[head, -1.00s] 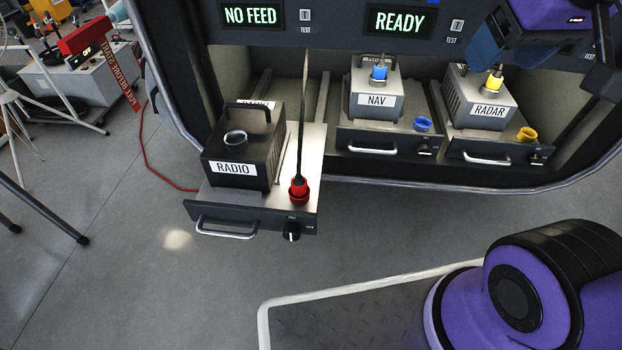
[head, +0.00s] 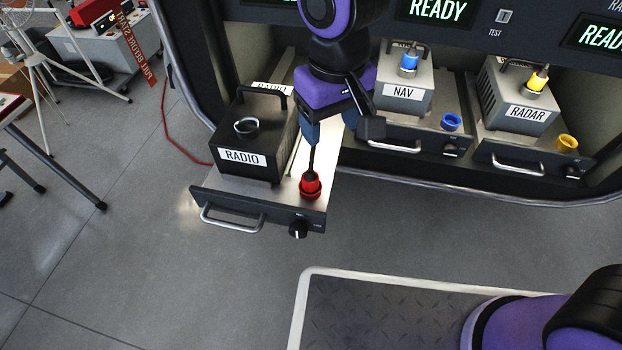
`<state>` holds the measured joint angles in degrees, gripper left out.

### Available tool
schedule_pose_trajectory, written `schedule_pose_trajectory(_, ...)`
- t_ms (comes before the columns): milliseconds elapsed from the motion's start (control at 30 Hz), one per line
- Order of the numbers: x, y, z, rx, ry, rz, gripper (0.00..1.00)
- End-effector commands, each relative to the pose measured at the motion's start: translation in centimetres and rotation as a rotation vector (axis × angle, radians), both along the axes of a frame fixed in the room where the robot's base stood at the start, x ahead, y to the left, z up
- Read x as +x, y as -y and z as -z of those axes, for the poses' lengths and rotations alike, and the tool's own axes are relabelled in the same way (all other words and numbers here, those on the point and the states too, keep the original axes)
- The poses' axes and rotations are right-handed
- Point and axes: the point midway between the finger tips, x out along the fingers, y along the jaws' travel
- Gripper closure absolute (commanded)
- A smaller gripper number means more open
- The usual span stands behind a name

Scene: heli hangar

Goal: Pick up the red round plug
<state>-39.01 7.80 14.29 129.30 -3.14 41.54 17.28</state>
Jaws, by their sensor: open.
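The red round plug (head: 310,184) sits upright at the front right of the pulled-out RADIO tray (head: 225,191), with a dark cable rising from its top. My gripper (head: 328,150) is above and slightly behind the plug, pointing down. Its fingers are apart, and the cable shows between or in front of them. The plug itself shows below the fingertips, and I see no contact with it. The RADIO box (head: 248,143) stands left of the plug with an open round socket (head: 247,127) on its top.
The NAV box (head: 404,92) with a blue plug and the RADAR box (head: 521,103) with a yellow plug stand in the bay to the right. A black knob (head: 298,229) and a handle (head: 231,219) stick out from the tray front. The floor before the tray is clear.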

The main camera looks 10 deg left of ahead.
Motion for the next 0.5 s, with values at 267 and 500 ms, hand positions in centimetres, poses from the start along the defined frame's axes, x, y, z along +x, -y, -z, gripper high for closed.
schedule_pose_trajectory(267,-1.5,-2.3,2.8,-0.014,-0.029,-0.043,0.37)
schedule_pose_trajectory(500,-1.5,-2.4,6.3,-0.014,-0.029,-0.042,0.37)
